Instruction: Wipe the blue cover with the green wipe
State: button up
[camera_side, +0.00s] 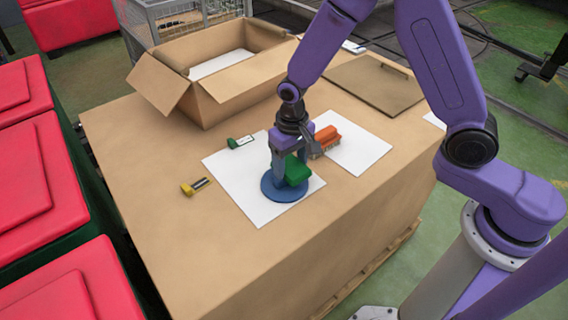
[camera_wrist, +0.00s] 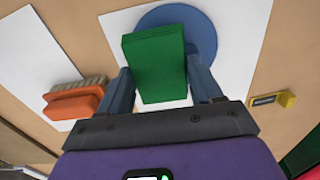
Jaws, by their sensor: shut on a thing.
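The blue cover (camera_side: 272,188) is a flat round disc lying on a white sheet on the cardboard-brown worktop. It also shows in the wrist view (camera_wrist: 205,38), partly hidden behind the wipe. The green wipe (camera_side: 297,170) is a block held at the cover; in the wrist view the wipe (camera_wrist: 155,62) fills the space between the fingers. My gripper (camera_side: 288,160) is shut on the green wipe, pointing down over the cover. The wipe overlaps the cover in both views and seems to rest on it, but I cannot tell for sure whether they touch.
An orange brush (camera_side: 327,137) lies on a second white sheet (camera_side: 362,153) to the right. A small green item (camera_side: 240,142) and a yellow item (camera_side: 194,187) lie left of my gripper. An open cardboard box (camera_side: 205,85) and a brown board (camera_side: 372,86) stand behind. The front worktop is clear.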

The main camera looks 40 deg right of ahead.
aim_at(276, 178)
jog(key=shift+d, duration=0.35)
jog(key=shift+w+a, duration=0.15)
jog(key=shift+a, duration=2.4)
jog(key=shift+s+d, duration=0.2)
jog(key=shift+d, duration=2.35)
jog(key=shift+r, duration=4)
